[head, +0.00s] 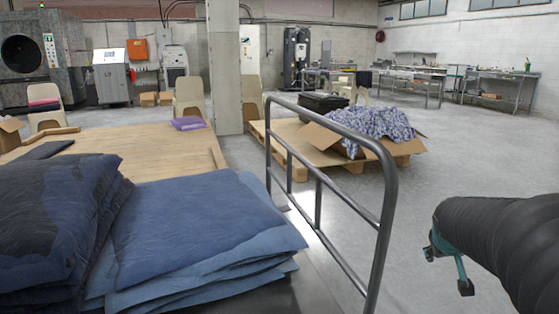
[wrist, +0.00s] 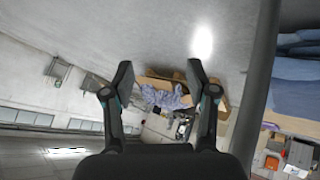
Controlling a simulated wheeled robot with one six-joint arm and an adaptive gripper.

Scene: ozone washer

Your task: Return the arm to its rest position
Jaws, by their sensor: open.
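My gripper (head: 447,267) shows at the right edge of the head view, at the end of my dark sleeved arm. It hangs over open grey floor, to the right of a metal rail (head: 388,200). In the wrist view my gripper (wrist: 158,88) has its two fingers spread wide apart with nothing between them. The wrist picture is turned over, with the room's ceiling low in the frame. My arm touches nothing that I can see.
Folded blue fabric (head: 200,225) is stacked left of the rail. A cardboard box (head: 322,136) with patterned cloth (head: 375,124) sits on a pallet behind it. A wooden table (head: 150,152) and a pillar (head: 224,70) stand left. The floor (head: 470,150) at right is clear.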

